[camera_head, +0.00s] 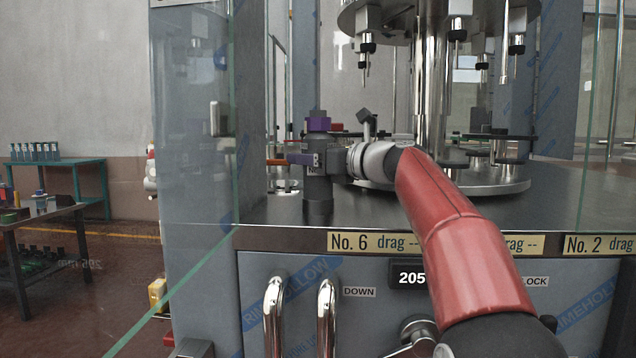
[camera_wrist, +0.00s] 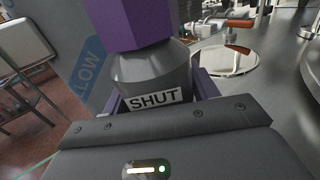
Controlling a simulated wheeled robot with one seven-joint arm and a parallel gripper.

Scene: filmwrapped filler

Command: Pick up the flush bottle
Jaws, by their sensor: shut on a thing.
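The flush bottle (camera_head: 318,194) is dark grey with a purple cap. It is upright at the front left of the machine's grey deck, and its base appears at deck level; I cannot tell whether it touches. My gripper (camera_head: 304,160) reaches it from the right and is shut around its upper body, below the cap. In the wrist view the bottle (camera_wrist: 150,70) fills the space between my two purple-grey fingers, with its purple cap toward the top. A white label reading "SHUT" shows in front of it. The bottle's lower part is hidden there.
A glass panel (camera_head: 195,130) stands left of the bottle. An orange-handled part (camera_head: 276,162) lies close behind it. A round metal carousel (camera_head: 470,180) with hanging nozzles is at right. Chrome handles (camera_head: 326,310) stand below the deck edge.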

